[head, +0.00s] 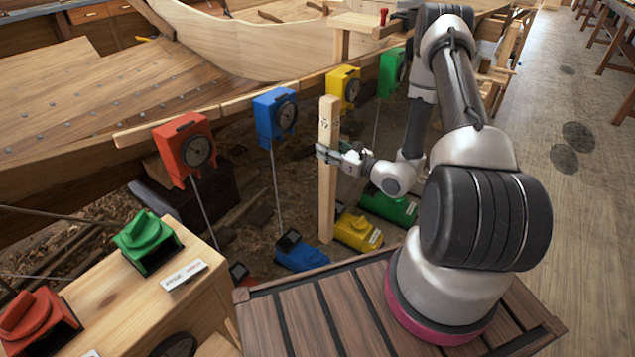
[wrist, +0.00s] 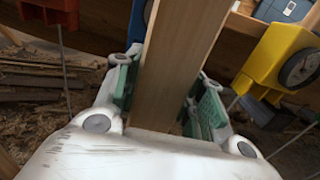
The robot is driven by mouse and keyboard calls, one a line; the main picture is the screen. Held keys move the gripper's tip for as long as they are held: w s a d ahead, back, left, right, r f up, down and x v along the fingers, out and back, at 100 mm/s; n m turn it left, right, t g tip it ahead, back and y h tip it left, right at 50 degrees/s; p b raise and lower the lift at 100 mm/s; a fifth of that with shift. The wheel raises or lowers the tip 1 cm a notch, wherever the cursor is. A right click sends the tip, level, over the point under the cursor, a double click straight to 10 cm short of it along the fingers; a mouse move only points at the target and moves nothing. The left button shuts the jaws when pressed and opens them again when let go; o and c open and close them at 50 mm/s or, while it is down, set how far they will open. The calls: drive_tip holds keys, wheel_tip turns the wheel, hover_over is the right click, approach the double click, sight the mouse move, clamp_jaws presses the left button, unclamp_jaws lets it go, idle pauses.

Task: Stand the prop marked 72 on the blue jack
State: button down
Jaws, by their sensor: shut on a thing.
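My gripper (head: 329,153) is shut on a long pale wooden prop (head: 328,190), gripping it in its upper half. The prop stands about upright, with small dark marks near its top that look like 72. In the wrist view the prop (wrist: 178,65) runs between the two green-padded fingers (wrist: 160,100). The blue jack (head: 302,256) is low on the ground, left of the prop's lower end. The prop's foot shows between the blue jack and the yellow jack (head: 358,232); I cannot tell whether it touches the ground.
Red (head: 185,150), blue (head: 275,117), yellow (head: 343,88) and green (head: 392,72) dial boxes hang along the hull edge (head: 240,98), with thin rods below some. A green jack (head: 388,207) lies beyond the yellow one. A wooden bench (head: 185,310) stands at lower left.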

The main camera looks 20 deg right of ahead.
sight(330, 183)
drive_tip(key=shift+n+g+y, duration=0.4)
drive_tip(key=shift+n+y, duration=0.1)
drive_tip(key=shift+y, duration=0.2)
drive_tip(key=f, duration=0.4)
drive_tip(key=a+f, duration=0.1)
drive_tip(key=f, duration=0.3)
drive_tip(key=a+f, duration=0.1)
drive_tip(key=f, duration=0.3)
drive_tip(key=shift+s, duration=0.3)
drive_tip(key=w+a+f, duration=0.3)
drive_tip(key=w+a, duration=0.3)
drive_tip(key=w, duration=0.2)
drive_tip(key=w+a+f, duration=0.3)
drive_tip(key=w+a, duration=0.3)
drive_tip(key=w, duration=0.3)
drive_tip(key=shift+w+a+f, duration=0.25)
drive_tip(key=shift+a+f, duration=0.1)
idle(0.4)
drive_tip(key=shift+f, duration=0.35)
idle(0.7)
drive_tip(key=shift+w+a, duration=0.1)
drive_tip(key=shift+w, duration=0.05)
idle(0.6)
drive_tip(key=c, duration=0.8)
unclamp_jaws()
